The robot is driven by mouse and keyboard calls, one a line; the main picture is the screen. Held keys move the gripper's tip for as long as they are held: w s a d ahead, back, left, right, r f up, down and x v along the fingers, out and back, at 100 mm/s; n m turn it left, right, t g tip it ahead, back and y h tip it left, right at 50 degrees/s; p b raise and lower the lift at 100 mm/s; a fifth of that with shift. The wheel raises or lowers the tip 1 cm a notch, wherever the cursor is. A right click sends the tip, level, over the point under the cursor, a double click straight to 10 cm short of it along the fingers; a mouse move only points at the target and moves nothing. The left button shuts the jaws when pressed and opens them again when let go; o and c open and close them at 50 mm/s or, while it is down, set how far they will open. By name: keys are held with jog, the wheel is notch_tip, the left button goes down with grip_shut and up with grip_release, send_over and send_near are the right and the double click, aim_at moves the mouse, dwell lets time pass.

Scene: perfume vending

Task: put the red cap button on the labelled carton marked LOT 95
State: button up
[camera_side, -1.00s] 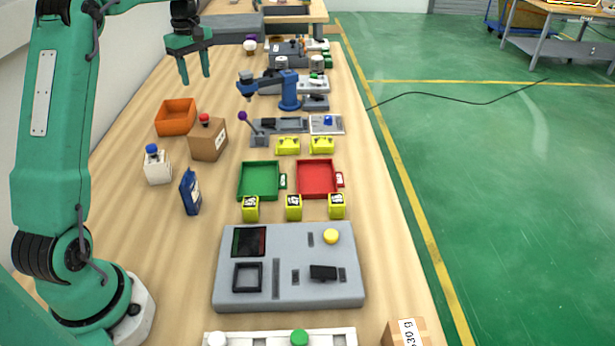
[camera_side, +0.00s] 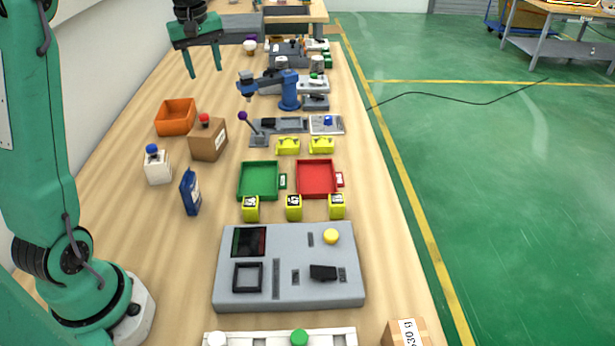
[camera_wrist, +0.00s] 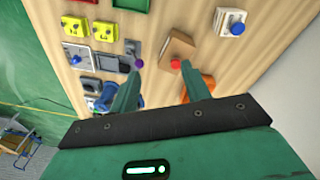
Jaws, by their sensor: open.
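The brown carton (camera_side: 208,142) stands left of centre in the side view, with a white label whose print I cannot read. A red cap button (camera_side: 204,118) shows at the carton's top far edge; I cannot tell whether it rests on the carton or stands behind it. In the wrist view the red button (camera_wrist: 175,63) shows at the near edge of the carton (camera_wrist: 178,45). My gripper (camera_side: 205,73) is open and empty, held high beyond the carton. Its spread fingers (camera_wrist: 160,72) appear either side of the red button in the wrist view.
An orange bin (camera_side: 176,117) is beside the carton. A white blue-capped bottle (camera_side: 157,166) and a blue box (camera_side: 190,192) stand nearer. Green (camera_side: 259,181) and red (camera_side: 317,179) trays, a purple-knobbed lever (camera_side: 243,116) and a blue arm model (camera_side: 287,90) lie right.

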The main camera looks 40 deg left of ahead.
jog(key=s+d+r+m+t, duration=0.25)
jog(key=s+d+m, duration=0.45)
jog(key=s+d, duration=0.45)
jog(key=s+d+f+m+t, duration=0.2)
jog(key=s+d+f+m, duration=0.3)
jog(key=s+d, duration=0.4)
jog(key=shift+s+d+f+m+h, duration=0.2)
jog(key=shift+s+m+h, duration=0.1)
jog(key=shift+m, duration=0.6)
